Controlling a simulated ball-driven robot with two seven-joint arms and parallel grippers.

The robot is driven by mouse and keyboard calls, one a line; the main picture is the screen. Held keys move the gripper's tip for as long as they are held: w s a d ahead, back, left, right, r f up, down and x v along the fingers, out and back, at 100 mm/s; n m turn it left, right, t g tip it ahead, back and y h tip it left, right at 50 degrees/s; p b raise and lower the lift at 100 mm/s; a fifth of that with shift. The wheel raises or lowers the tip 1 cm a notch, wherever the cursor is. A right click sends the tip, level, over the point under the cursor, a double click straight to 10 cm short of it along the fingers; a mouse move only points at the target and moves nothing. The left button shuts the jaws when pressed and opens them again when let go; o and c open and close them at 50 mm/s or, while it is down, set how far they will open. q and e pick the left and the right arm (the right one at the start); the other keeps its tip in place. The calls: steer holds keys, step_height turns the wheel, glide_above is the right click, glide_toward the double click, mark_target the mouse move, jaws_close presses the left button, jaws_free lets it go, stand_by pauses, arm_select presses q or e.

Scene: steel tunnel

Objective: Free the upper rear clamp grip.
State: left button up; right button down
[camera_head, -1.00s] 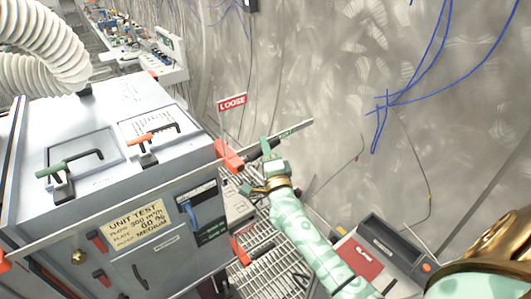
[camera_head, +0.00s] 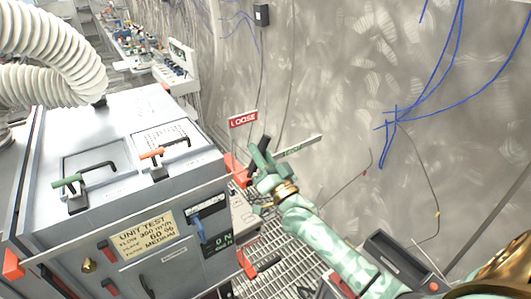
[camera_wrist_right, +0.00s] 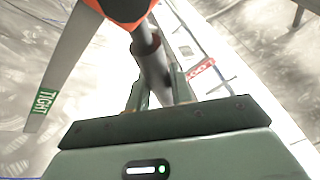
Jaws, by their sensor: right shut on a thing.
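The upper rear clamp (camera_head: 235,169) is orange-red and sits at the far right corner of the grey unit (camera_head: 165,270). Its dark grip (camera_head: 264,143) points up and to the right, between the red LOOSE sign (camera_head: 243,119) and the green TIGHT label (camera_head: 292,149). My right gripper (camera_head: 262,162) is shut on this grip. In the right wrist view the grip (camera_wrist_right: 152,66) runs between the fingers, with TIGHT (camera_wrist_right: 43,101) to the left and LOOSE (camera_wrist_right: 201,69) to the right. My left gripper is not in view.
A lower orange clamp (camera_head: 246,264) with a black grip is on the same side. Two latches, one with a green tip (camera_head: 68,181) and one orange (camera_head: 152,154), are on top. A white hose (camera_head: 45,50) rises at the left. The wall stands close at the right.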

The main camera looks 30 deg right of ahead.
steer(key=shift+a+r+n+y, duration=0.15)
steer(key=shift+a+n+y, duration=0.2)
steer(key=shift+n, duration=0.35)
steer(key=shift+a+r+n+y, duration=0.1)
steer(key=shift+a+n+y, duration=0.15)
steer(key=shift+n+y, duration=0.35)
steer(key=c, duration=1.2)
jaws_free()
steer(key=shift+a, duration=0.1)
steer(key=shift+c, duration=0.2)
steer(key=b+v, duration=0.3)
steer(key=v, duration=1.3)
steer(key=shift+s+b, duration=0.25)
steer(key=shift+b, duration=0.1)
steer(key=shift+r, duration=0.1)
